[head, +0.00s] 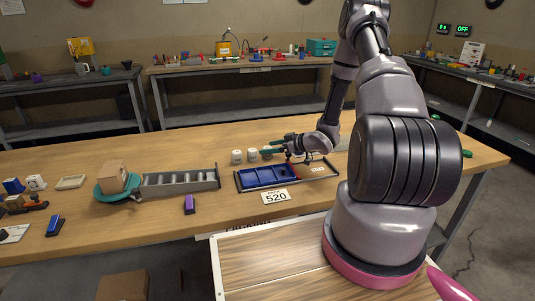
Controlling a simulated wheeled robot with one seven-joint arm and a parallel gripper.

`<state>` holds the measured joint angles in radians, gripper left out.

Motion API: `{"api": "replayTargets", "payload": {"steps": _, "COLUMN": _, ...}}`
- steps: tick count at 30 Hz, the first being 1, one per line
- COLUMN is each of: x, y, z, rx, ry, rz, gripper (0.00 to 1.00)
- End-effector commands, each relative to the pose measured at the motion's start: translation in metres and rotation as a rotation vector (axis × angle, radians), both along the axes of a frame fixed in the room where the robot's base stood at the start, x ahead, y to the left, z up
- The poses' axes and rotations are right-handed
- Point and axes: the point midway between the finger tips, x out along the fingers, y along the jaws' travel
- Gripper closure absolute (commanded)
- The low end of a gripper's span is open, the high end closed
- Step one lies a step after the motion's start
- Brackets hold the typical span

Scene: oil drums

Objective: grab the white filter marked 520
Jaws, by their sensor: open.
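Several small white cylinders stand on the wooden workbench. One is at the left (237,157), and another (253,155) stands just right of it. Part of a third (266,154) shows close to my fingers. They may be the filters, but any marking on them is too small to read. A white card marked 520 (275,197) lies at the front of the bench, before a dark tray with a blue compartment insert (268,177). My gripper (270,146) is open, behind the tray and right of the cylinders. The arm partly hides the area around its fingers.
A grey slotted rack (180,181) and a teal round stand with a cardboard box (113,176) are at left. A purple block (190,205) lies near the front edge. The bench's back left is clear.

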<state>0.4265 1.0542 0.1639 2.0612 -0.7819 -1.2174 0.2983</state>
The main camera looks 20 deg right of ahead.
Motion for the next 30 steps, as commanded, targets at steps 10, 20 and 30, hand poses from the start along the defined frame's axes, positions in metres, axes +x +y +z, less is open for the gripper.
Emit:
{"api": "replayTargets", "payload": {"steps": 10, "x": 0.001, "y": 0.001, "z": 0.0, "rx": 0.0, "ry": 0.0, "rz": -0.001, "gripper": 0.56}}
{"api": "replayTargets", "payload": {"steps": 20, "x": 0.001, "y": 0.001, "z": 0.0, "rx": 0.0, "ry": -0.001, "rz": -0.001, "gripper": 1.0}}
{"api": "replayTargets", "payload": {"steps": 30, "x": 0.002, "y": 0.0, "z": 0.033, "rx": 0.0, "ry": -0.005, "rz": -0.003, "gripper": 1.0}}
